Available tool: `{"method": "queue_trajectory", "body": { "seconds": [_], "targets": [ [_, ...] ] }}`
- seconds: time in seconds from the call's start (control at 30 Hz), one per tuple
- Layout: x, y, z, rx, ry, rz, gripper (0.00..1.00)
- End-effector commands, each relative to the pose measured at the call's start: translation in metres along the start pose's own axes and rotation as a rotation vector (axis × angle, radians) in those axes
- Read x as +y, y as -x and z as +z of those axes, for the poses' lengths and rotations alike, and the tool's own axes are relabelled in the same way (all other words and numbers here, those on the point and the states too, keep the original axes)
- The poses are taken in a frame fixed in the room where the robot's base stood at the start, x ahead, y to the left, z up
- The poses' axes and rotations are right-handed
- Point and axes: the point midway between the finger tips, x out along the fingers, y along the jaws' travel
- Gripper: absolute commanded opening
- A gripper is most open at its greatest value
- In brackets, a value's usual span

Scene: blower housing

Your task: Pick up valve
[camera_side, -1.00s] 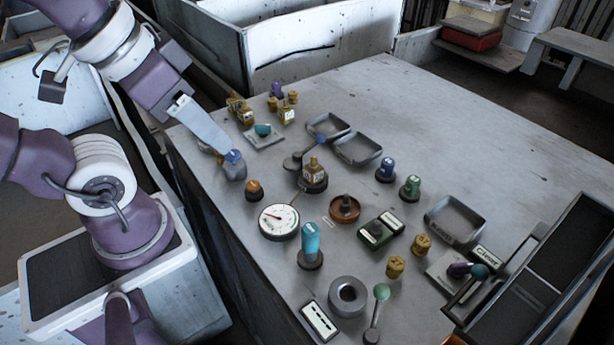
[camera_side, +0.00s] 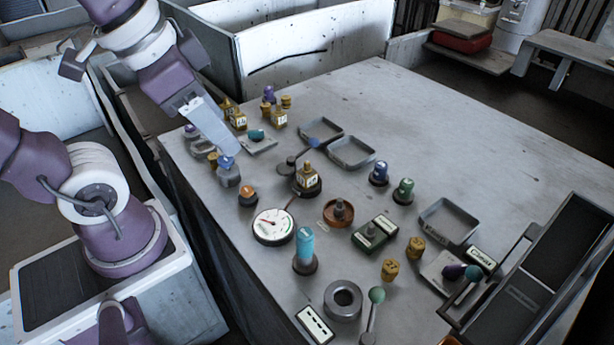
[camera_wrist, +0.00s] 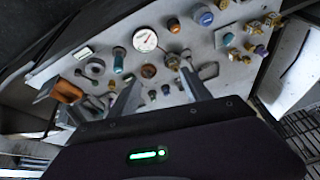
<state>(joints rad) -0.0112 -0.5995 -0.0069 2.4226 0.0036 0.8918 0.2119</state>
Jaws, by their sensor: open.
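Several small fittings that could be the valve stand on the grey bench; I cannot tell which is meant. They include a blue-topped fitting (camera_side: 228,172), an orange-topped fitting (camera_side: 248,195), a teal cylinder on a dark base (camera_side: 305,247), a brass block on a dark round base (camera_side: 307,181) and a brown round dish with a knob (camera_side: 338,212). My gripper (camera_side: 229,152) hangs over the bench's left side, its tip overlapping the blue-topped fitting in the side view. In the wrist view my gripper (camera_wrist: 158,88) has its fingers apart, nothing held between them.
A round gauge (camera_side: 273,226), a grey ring (camera_side: 343,299) and a lever with a green ball (camera_side: 376,297) crowd the front. Shallow trays (camera_side: 352,152) lie mid-bench. A dark bin (camera_side: 545,262) stands at the right. The back right of the bench is clear.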

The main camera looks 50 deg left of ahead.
Motion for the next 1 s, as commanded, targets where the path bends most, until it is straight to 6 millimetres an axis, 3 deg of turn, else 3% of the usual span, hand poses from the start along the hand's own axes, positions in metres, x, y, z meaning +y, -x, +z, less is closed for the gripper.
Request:
{"method": "queue_trajectory", "body": {
  "seconds": [0.1, 0.2, 0.3, 0.4, 0.53, 1.0],
  "targets": [
    [-0.013, -0.036, -0.047, -0.133, -0.391, 0.047, 0.56],
    [-0.024, -0.082, -0.080, -0.220, -0.750, 0.135, 0.56],
    [-0.030, -0.130, -0.098, -0.265, -1.041, 0.236, 0.56],
    [-0.033, -0.165, -0.104, -0.281, -1.232, 0.317, 0.56],
    [-0.034, -0.186, -0.105, -0.284, -1.335, 0.364, 0.56],
    [-0.039, -0.248, -0.075, -0.284, -1.341, 0.366, 0.56]
  ]
}}
